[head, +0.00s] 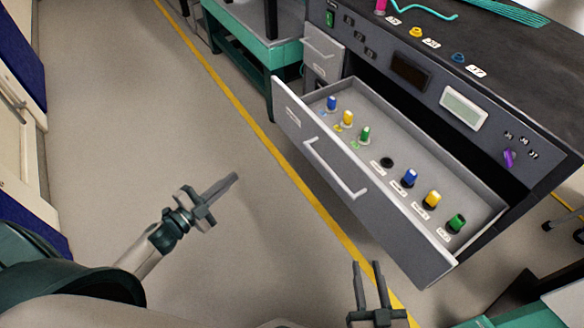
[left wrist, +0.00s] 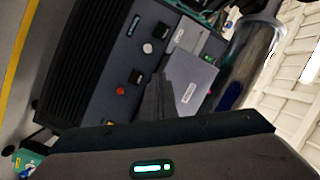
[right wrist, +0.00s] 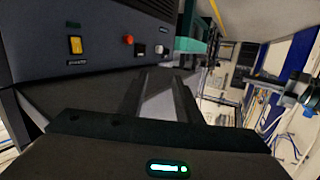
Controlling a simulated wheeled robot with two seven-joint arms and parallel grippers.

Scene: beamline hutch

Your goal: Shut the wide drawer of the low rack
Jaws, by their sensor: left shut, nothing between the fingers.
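The wide drawer (head: 390,215) of the low grey rack (head: 480,80) is pulled well out in the head view. Its front carries a pale bar handle (head: 335,170). Inside stand several blue, yellow and green capped pieces in a row, with one dark empty-looking hole among them. My left gripper (head: 233,180) is shut and empty, left of the drawer front and apart from it. My right gripper (head: 367,268) is open and empty, in front of the drawer's near part; I see no contact. In the right wrist view its fingers (right wrist: 156,95) stand apart.
A smaller narrow drawer (head: 322,50) sits beside the wide one. A green-framed bench (head: 250,40) stands beyond it. A yellow floor line (head: 250,122) runs beneath the drawer. The floor (head: 130,100) left of the line is clear. White cabinets stand at the far left.

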